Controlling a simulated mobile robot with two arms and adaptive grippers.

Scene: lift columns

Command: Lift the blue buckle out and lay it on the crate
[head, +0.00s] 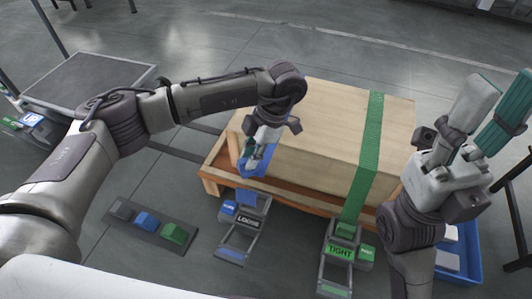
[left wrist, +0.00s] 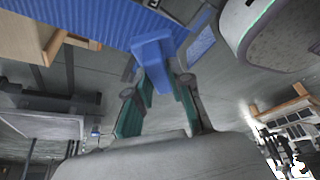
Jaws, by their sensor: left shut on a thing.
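The blue buckle (left wrist: 152,52) is between the teal fingers of my left gripper (left wrist: 160,95) in the left wrist view, and the gripper is shut on it. In the head view my left gripper (head: 254,162) points down at the crate's near left corner, with blue material (head: 262,168) around its fingertips. A ribbed blue strap (left wrist: 85,25) runs behind the buckle in the wrist view. The wooden crate (head: 315,115) stands on a wooden pallet (head: 215,160). My right gripper (head: 503,88) is raised at the right, its fingers apart and empty.
A green strap (head: 373,125) crosses the crate to a TIGHT stand (head: 338,255). A LOOSE stand (head: 242,235) is at front. A dark strip (head: 140,223) holds grey, blue and green blocks. A blue bin (head: 468,265) is at right, a dark platform (head: 85,80) at left.

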